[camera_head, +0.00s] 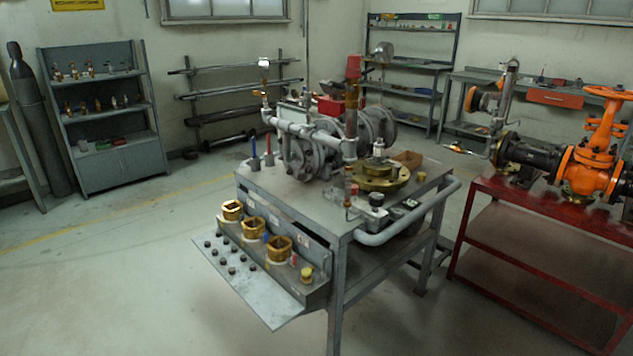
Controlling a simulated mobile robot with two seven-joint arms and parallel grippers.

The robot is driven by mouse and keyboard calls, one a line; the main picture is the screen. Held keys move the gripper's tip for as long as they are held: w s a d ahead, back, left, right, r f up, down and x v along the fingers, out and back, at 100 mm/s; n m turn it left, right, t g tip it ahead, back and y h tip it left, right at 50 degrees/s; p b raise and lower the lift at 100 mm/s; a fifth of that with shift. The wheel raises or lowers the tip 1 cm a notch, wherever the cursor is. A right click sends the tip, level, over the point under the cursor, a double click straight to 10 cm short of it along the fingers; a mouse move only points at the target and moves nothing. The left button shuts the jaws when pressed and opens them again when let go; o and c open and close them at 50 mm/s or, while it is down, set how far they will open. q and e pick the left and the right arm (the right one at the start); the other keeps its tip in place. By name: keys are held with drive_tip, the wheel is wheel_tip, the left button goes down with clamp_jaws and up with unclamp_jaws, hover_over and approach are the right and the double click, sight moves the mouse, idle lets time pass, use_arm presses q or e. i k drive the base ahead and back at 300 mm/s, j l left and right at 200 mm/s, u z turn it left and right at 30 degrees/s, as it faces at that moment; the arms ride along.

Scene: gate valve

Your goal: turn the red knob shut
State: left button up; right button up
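No gripper of mine shows in the head view. A red cylindrical piece (353,67) tops an upright pipe on the grey metal cart (293,205); I cannot tell whether it is the red knob. An orange gate valve (597,150) with an orange handwheel (608,93) on its raised stem stands on the red bench (541,208) at the right. A smaller orange round part (485,98) sits left of it, beside an upright grey pipe. How far any valve is open cannot be told.
The cart carries a grey pump assembly (303,157), a brass flange (380,176) and, on its front ledge, several brass blocks (279,247). A curved rail (410,216) edges its right side. Shelves (108,160) line the back wall. Floor at the left front is clear.

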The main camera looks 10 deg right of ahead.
sight(355, 189)
drive_tip(key=i+l+u, duration=0.25)
drive_tip(key=l, duration=0.15)
drive_tip(key=l+u, duration=0.25)
drive_tip(key=l, duration=0.15)
drive_tip(key=i+l+u, duration=0.1)
drive_tip(key=l, duration=0.35)
drive_tip(key=l+u, duration=0.1)
drive_tip(key=l, duration=0.35)
drive_tip(key=i+l, duration=0.1)
drive_tip(key=l, duration=0.5)
drive_tip(key=i+l+u, duration=0.1)
drive_tip(key=l, duration=1.15)
drive_tip(key=i+j, duration=0.05)
